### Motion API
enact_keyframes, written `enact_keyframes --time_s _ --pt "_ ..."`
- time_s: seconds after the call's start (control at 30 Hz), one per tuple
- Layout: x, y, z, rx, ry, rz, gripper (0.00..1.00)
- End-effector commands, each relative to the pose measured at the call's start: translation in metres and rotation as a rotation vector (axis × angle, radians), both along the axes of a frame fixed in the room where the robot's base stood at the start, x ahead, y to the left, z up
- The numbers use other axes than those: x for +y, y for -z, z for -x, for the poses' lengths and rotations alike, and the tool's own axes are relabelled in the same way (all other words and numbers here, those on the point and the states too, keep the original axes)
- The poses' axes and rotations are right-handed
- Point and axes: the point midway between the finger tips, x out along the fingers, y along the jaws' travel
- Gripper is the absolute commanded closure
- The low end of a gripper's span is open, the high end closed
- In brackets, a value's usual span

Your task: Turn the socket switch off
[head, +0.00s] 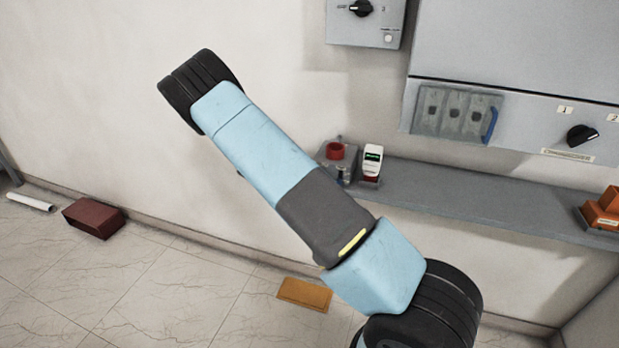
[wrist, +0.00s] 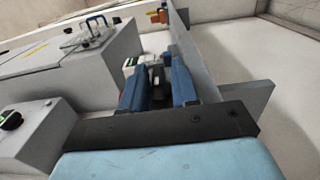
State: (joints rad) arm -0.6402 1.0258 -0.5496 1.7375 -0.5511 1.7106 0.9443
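A grey wall box (head: 365,32) at the top of the head view carries a black rotary switch (head: 360,8) and a small round button. A second black rotary switch (head: 581,136) sits on the large grey cabinet (head: 515,50) at right, between marks 1 and 2. I cannot tell from the labels which is the socket switch. In the wrist view, a box with a black knob (wrist: 10,120) is at the left, apart from my gripper. My gripper (wrist: 159,82) shows two blue fingers, spread apart, with nothing clearly held. My gripper does not show in the head view.
A grey shelf (head: 450,192) below the cabinet holds a white device with a green screen (head: 372,158), a red-topped item (head: 336,151) and orange blocks (head: 603,207). A blue handle (head: 490,125) sticks out from the cabinet's cover. A brown box (head: 93,218) lies on the floor.

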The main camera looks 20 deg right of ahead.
Motion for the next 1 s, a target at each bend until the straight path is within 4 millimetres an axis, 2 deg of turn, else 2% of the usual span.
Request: enact_keyframes --time_s 0.33,0.47,1.0 --pt "0.001 0.0 -0.001 0.0 0.0 0.0 0.6" --pt "0.009 0.001 -0.007 -0.001 -0.002 -0.001 0.6" --pt "0.089 0.002 -0.067 -0.002 -0.003 0.0 0.6"
